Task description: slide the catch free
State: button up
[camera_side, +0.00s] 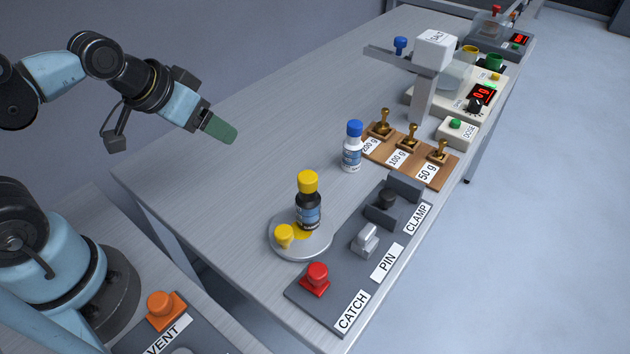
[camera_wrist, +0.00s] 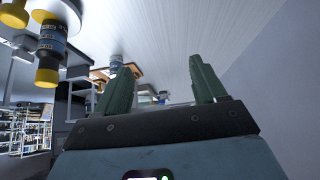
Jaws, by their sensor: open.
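The catch (camera_side: 316,279) is a red knob on the near end of a dark grey panel (camera_side: 342,262), beside a white label reading CATCH. On the same panel are a light grey pin (camera_side: 365,239) labelled PIN and a black knob in a clamp (camera_side: 386,207) labelled CLAMP. My gripper (camera_side: 222,130) is above the left part of the table, well apart from the catch. In the wrist view its two green fingers (camera_wrist: 160,88) are spread with nothing between them. I cannot make out the catch in the wrist view.
A black bottle with a yellow cap (camera_side: 308,205) stands on a round grey dish (camera_side: 288,247) with a small yellow knob, left of the panel. A white bottle with a blue cap (camera_side: 352,150) and a wooden weight board (camera_side: 400,160) stand beyond. The table's left half is clear.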

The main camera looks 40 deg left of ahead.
jog(key=shift+c, duration=0.4)
jog(key=shift+d, duration=0.2)
jog(key=shift+c, duration=0.8)
notch_tip(320, 180, up, 3)
jog(key=g, duration=0.7)
send_over(318, 270)
notch_tip(318, 270, down, 12)
jog(key=shift+f, duration=0.1)
grip_shut()
